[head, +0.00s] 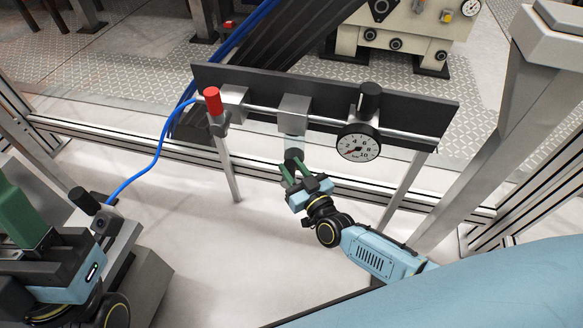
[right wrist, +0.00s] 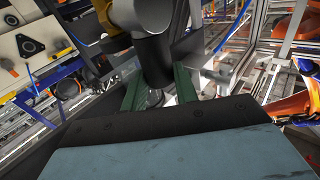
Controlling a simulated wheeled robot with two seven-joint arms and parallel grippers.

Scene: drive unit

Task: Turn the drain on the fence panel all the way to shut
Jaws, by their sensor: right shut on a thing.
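The fence panel (head: 325,105) is a dark board carrying a metal pipe. A metal block (head: 293,108) on it has a clear bowl (head: 292,146) below, with the black drain (head: 293,156) at its bottom. My right gripper (head: 295,170) reaches up from below, its green fingers shut around the drain. In the right wrist view, the dark round drain (right wrist: 155,62) stands between the fingers (right wrist: 160,92); its lower part is hidden. My left gripper (head: 18,208) is at the left edge, away from the panel; its finger gap is not clear.
A red-capped valve (head: 212,100) with a blue hose (head: 160,150) is left on the panel; a pressure gauge (head: 358,147) is right of the drain. A grey unit with a black knob (head: 84,200) stands by my left gripper. The pale floor (head: 215,255) below is clear.

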